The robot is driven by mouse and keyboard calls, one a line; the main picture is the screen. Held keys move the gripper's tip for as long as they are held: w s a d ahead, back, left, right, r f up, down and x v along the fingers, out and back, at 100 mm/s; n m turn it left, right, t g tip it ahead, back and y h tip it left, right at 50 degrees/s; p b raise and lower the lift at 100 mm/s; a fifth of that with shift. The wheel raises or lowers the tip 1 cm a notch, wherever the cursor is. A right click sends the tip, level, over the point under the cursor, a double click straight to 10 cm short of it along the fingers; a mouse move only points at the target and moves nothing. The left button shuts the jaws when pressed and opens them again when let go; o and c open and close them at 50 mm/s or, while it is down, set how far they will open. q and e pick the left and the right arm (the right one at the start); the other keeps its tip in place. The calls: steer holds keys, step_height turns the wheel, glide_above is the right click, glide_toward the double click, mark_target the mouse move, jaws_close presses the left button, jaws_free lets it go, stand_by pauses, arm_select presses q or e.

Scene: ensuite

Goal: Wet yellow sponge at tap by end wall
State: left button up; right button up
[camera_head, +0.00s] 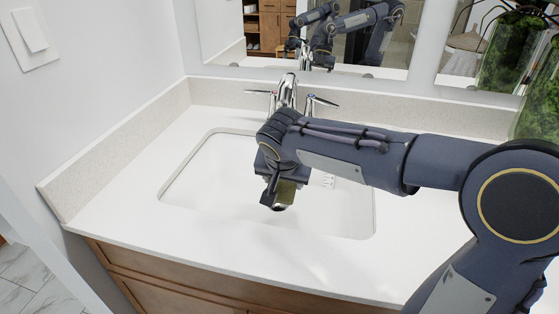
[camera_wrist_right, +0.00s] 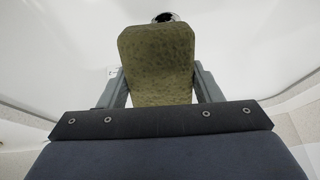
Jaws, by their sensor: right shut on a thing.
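My right gripper (camera_head: 276,193) is over the sink basin (camera_head: 215,175) in the head view. It is shut on the yellow sponge (camera_wrist_right: 157,60), which looks olive-yellow in the right wrist view and sits between the two fingers. In the head view only a small part of the sponge (camera_head: 286,192) shows below the gripper. The chrome tap (camera_head: 288,90) stands at the back of the basin, with a handle on each side. My right arm hides part of the tap's lower front. No running water is visible. My left gripper is not seen directly.
A white countertop (camera_head: 120,190) surrounds the basin, with a low backsplash (camera_head: 215,92) behind and at the left wall. A mirror (camera_head: 350,40) above reflects my arms. A glass vase with green moss (camera_head: 510,50) stands at the back right. The left counter is clear.

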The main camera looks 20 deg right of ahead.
stand_by(0.3)
steer(key=shift+s+a+r+p, duration=0.25)
steer(key=shift+s+a+r, duration=0.1)
steer(key=shift+s+r, duration=0.35)
steer(key=shift+s+a+r+p, duration=0.25)
steer(key=shift+s+a+r, duration=0.1)
steer(key=shift+s+r, duration=0.4)
steer(key=shift+s+a+r+p, duration=0.3)
steer(key=shift+s+r, duration=0.25)
steer(key=shift+s, duration=0.25)
